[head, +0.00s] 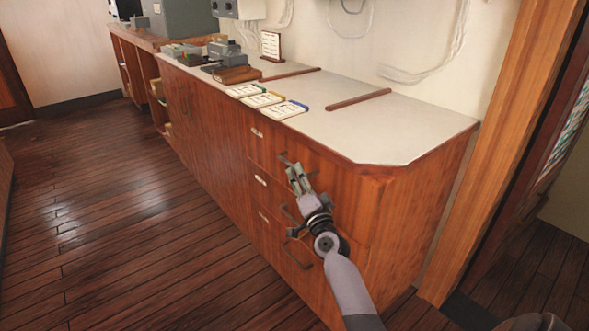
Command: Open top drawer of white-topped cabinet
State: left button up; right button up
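The white-topped cabinet (440,133) has a wooden body with a stack of drawers at its near end. The top drawer (325,170) looks shut, its front in line with the cabinet face. A dark bar handle (284,157) and a small white label (257,133) are on it. My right gripper (295,172) is at this handle, in front of the drawer, and covers part of it. Its fingers look close together; I cannot tell whether they touch or grip the handle. My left gripper is not in view.
Lower drawers with handles (297,254) sit below. On the white top are cards (265,99), wooden strips (358,99) and grey devices (226,53). A wooden door frame (500,150) stands at the right. The plank floor (110,220) to the left is clear.

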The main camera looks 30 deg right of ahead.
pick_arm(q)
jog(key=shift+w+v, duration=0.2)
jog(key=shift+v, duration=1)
pick_arm(e)
jog(key=shift+x, duration=2.2)
grip_shut()
